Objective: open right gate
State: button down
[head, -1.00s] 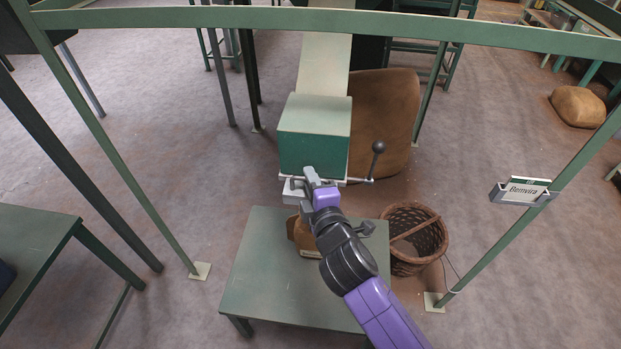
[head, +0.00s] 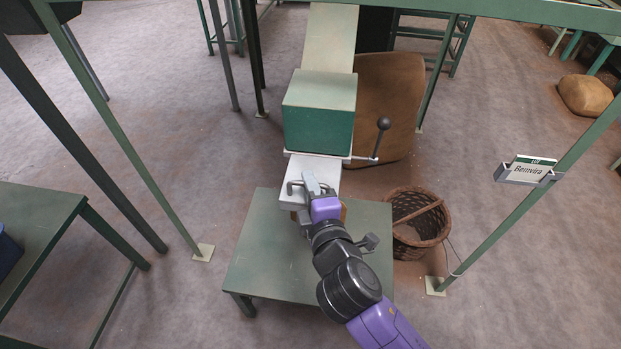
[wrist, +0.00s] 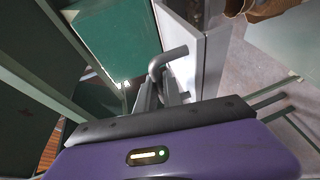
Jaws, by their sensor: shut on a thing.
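The gate is a pale sliding plate (head: 322,170) at the foot of a green hopper box (head: 318,128). It sticks out toward me from under the box, over a low green table. Its grey bar handle (head: 291,188) is at the near end. My gripper (head: 309,180) is shut on this handle. In the wrist view, the bent handle (wrist: 168,58) runs down to my gripper (wrist: 160,97), beside the plate (wrist: 187,72). The hopper (wrist: 112,38) is at upper left there. My arm hides part of the plate's near end.
The low green table (head: 265,265) stands below the gate; a brown object on it is mostly hidden. A wicker basket (head: 420,222) is right of it. A ball-ended lever (head: 382,135) is at the hopper's right.

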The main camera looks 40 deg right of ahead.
jog(key=shift+f, duration=0.1)
jog(key=c, duration=1.5)
grip_release()
jog(key=b+v, duration=0.1)
jog(key=v, duration=0.7)
jog(key=shift+b, duration=0.3)
jog(key=shift+w, duration=0.1)
